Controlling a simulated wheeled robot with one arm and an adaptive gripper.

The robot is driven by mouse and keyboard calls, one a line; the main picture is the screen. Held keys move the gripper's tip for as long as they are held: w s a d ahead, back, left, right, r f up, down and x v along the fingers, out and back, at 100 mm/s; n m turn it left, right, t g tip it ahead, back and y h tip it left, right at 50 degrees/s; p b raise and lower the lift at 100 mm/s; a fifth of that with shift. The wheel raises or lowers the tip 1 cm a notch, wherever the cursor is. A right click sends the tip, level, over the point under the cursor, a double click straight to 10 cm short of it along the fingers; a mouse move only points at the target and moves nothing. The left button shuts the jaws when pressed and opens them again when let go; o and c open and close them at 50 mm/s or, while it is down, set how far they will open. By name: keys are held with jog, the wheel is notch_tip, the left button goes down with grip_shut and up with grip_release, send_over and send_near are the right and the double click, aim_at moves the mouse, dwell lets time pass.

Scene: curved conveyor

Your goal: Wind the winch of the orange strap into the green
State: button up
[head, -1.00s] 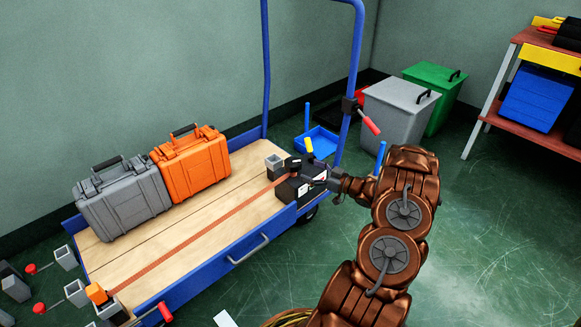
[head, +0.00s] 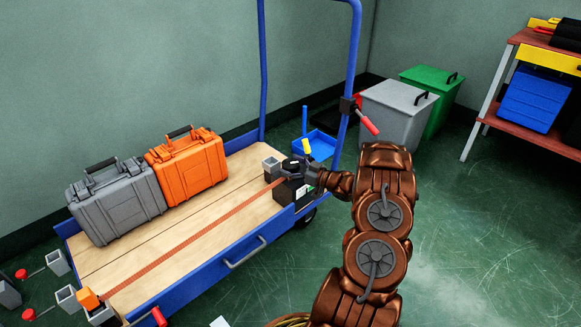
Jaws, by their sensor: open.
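The orange strap (head: 205,235) lies flat along the wooden deck of the blue cart, from an orange piece (head: 88,299) at the near left end to the dark winch (head: 288,190) at the far right end. A yellow-ended handle (head: 306,146) stands up by the winch. My gripper (head: 297,170) is open at the top of the winch, close to this handle; I cannot tell whether it touches it. The gripper covers part of the winch. A small whitish patch shows on the winch's side. I cannot make out any green mark on it.
A grey case (head: 117,203) and an orange case (head: 188,170) stand on the cart's deck along the wall side. The cart's blue push frame (head: 352,70) rises behind the winch, with a red-ended lever (head: 369,125). Grey and green bins stand beyond. Floor at right is clear.

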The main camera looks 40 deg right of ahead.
jog(key=c, duration=1.1)
jog(key=shift+c, duration=0.2)
jog(key=shift+a+r+m+h+p, duration=0.1)
jog(key=shift+m+h+p, duration=0.3)
jog(key=shift+h, duration=0.2)
jog(key=shift+m+t+h+p, duration=0.3)
jog(key=shift+m+h+p, duration=0.65)
jog(key=shift+h, duration=0.85)
jog(key=m+h+p, duration=0.1)
jog(key=m+h, duration=0.2)
jog(key=h, duration=0.1)
jog(key=shift+m+g+h, duration=0.25)
jog(key=shift+g+h, duration=0.15)
jog(key=shift+m+g+h+p, duration=0.4)
jog(key=shift+m+h+p, duration=0.3)
jog(key=shift+h, duration=0.4)
